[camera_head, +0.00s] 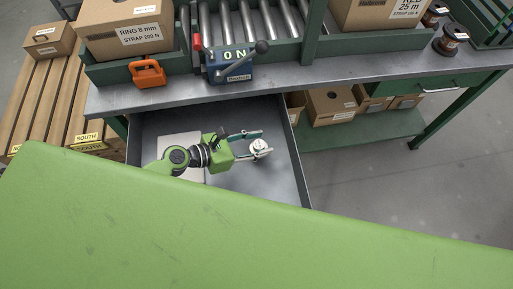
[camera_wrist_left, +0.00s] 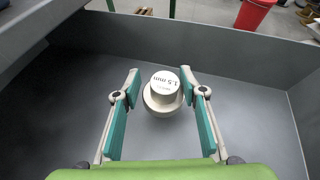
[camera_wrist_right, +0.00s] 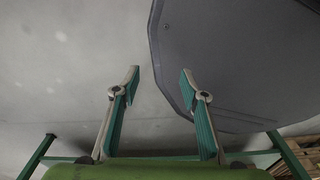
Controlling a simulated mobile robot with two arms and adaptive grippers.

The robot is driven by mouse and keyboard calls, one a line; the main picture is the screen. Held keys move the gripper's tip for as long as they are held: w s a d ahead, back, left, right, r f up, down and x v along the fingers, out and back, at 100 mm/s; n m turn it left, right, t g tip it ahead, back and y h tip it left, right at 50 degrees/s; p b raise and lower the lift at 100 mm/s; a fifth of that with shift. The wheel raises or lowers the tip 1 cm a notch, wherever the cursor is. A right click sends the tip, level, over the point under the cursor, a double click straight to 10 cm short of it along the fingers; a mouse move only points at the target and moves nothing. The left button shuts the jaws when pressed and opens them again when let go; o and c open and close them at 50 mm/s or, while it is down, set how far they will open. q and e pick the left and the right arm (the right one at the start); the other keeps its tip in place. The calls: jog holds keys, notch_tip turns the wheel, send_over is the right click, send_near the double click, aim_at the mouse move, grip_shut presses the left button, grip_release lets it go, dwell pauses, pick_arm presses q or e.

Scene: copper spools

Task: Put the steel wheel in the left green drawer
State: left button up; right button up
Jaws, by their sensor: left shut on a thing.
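The steel wheel (camera_head: 259,147) is a small pale round piece with a white top label. In the left wrist view the wheel (camera_wrist_left: 162,90) sits between the fingertips and its label reads 1.5 mm. My left gripper (camera_head: 256,145) is shut on it, over the inside of the open left drawer (camera_head: 232,108). The drawer's grey floor lies below; I cannot tell whether the wheel touches it. The drawer's front is hidden in the head view. My right gripper (camera_wrist_right: 156,85) is open and empty in its wrist view, and outside the head view.
The steel workbench (camera_head: 330,72) overhangs the drawer's back and carries a blue box with a lever (camera_head: 230,72), an orange padlock-like piece (camera_head: 147,73) and cartons. A shut green drawer (camera_head: 415,88) is at the right. The grey drawer walls (camera_wrist_left: 255,52) surround the left gripper.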

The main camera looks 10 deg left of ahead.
aim_at(252, 150)
pick_arm(q)
notch_tip(252, 150, down, 4)
jog(key=shift+r+b, duration=0.25)
jog(key=shift+b, duration=0.45)
jog(key=shift+f, duration=0.1)
pick_arm(e)
jog(key=shift+s+d+f, duration=0.2)
jog(key=shift+d+f, duration=0.2)
jog(key=shift+f, duration=0.4)
jog(key=shift+d, duration=0.1)
pick_arm(q)
jog(key=o, duration=1.6)
pick_arm(e)
jog(key=shift+d, duration=0.1)
pick_arm(q)
jog(key=shift+a, duration=0.1)
jog(key=v, duration=1)
jog(key=shift+s+a+b, duration=0.15)
jog(key=shift+s+b, duration=0.15)
jog(key=shift+b, duration=0.1)
jog(key=shift+s+a+r, duration=0.3)
jog(key=shift+a+r, duration=0.1)
jog(key=shift+a, duration=0.1)
pick_arm(e)
jog(key=shift+a+f, duration=0.25)
jog(key=shift+f, duration=0.2)
